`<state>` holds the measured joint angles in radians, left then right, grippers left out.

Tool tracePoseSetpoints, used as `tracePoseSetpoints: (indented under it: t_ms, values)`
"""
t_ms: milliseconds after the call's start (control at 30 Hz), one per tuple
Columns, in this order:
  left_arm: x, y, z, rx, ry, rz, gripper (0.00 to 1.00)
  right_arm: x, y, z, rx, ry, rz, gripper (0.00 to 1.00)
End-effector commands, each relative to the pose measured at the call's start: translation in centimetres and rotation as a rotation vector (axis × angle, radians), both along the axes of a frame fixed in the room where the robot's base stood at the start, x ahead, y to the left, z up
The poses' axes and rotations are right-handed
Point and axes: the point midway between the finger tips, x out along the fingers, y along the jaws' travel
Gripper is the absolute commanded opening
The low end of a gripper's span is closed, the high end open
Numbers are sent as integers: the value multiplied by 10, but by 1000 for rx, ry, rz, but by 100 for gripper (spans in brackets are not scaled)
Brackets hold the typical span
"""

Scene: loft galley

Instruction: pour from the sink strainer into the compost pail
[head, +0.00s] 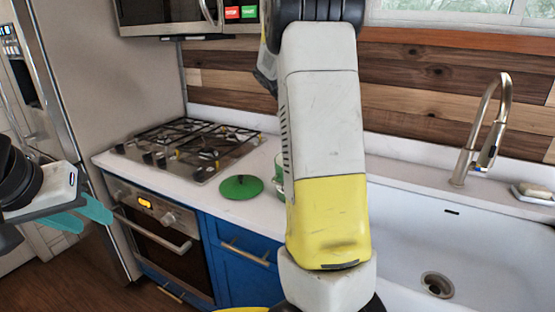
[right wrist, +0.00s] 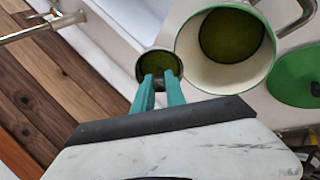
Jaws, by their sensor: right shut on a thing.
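The compost pail (right wrist: 192,52), cream with a green rim, stands open on the counter with dark green stuff inside. In the head view only a sliver of the pail (head: 279,172) shows beside my right arm. My right gripper (right wrist: 158,85) is shut on the sink strainer (right wrist: 141,64), a small dark round cup with green contents. In the right wrist view the strainer is just left of the pail's rim; its height and tilt are hard to tell. My right gripper is hidden in the head view. My left gripper (head: 88,215) is open and empty at the far left.
A green lid (head: 241,187) lies on the counter (head: 205,201) left of the pail. A gas hob (head: 190,147) is further left.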

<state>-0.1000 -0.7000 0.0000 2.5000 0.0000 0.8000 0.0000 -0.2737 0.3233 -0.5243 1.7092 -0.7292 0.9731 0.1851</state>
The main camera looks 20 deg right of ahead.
Motion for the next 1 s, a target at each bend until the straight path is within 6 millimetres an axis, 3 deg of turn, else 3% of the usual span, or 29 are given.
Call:
tracePoseSetpoints:
  t_ms: [1000]
  values:
    - [0,0,0,0,0,0,36,1,14,1,-138,11,2,0]
